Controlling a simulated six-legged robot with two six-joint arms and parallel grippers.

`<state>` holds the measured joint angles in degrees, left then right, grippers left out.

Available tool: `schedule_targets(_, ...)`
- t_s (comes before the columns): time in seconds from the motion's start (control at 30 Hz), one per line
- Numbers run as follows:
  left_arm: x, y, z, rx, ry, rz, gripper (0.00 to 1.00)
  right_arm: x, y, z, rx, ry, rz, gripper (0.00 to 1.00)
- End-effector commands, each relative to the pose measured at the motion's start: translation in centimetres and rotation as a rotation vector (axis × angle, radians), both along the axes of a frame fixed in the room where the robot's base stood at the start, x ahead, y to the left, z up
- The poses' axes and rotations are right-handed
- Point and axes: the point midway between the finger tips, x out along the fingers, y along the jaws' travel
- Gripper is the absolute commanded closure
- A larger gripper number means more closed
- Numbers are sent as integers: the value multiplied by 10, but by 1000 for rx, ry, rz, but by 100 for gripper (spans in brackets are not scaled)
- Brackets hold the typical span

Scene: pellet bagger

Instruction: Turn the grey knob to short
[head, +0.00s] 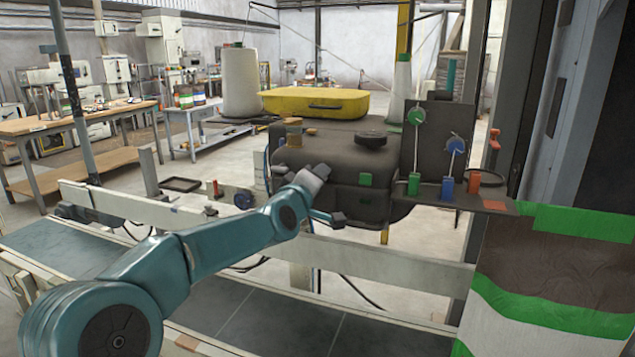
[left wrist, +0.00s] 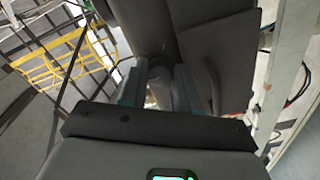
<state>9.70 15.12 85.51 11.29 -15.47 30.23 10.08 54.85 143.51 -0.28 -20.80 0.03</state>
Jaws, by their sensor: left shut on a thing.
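My left gripper (head: 324,196) is at the front left of the dark machine body (head: 337,160), its arm reaching in from the left. In the left wrist view its two teal fingers (left wrist: 158,92) are closed on a grey piece, which I take for the grey knob (left wrist: 161,88), against the dark machine face. The fingers cover much of the knob, so its pointer and any setting marks cannot be read. In the head view the knob is hidden behind my gripper. My right gripper is not in view.
A yellow case (head: 315,103) and a white cone spool (head: 240,85) stand behind the machine. A black round cap (head: 371,138) is on its top. A dark panel (head: 437,135) with green and blue dials is to the right. A striped bag (head: 560,275) fills the right front.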

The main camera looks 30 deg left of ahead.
Motion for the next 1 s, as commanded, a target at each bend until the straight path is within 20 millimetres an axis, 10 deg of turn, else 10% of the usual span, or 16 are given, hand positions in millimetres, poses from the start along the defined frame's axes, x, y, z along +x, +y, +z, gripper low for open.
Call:
schedule_targets(0.27, 0, 1, 1, 0, -1, 2, 99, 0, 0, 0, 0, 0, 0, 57)
schedule_targets(0.3, 0, 1, 1, 0, -1, 2, 59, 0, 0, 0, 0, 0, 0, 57)
schedule_targets(0.37, 0, 1, 1, 0, -1, 2, 43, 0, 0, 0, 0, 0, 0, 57)
schedule_targets(0.73, -6, -1, 0, 0, -2, 1, 43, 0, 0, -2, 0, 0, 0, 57)
schedule_targets(1.0, -64, -15, 0, 1, -5, 1, 43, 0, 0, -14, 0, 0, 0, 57)
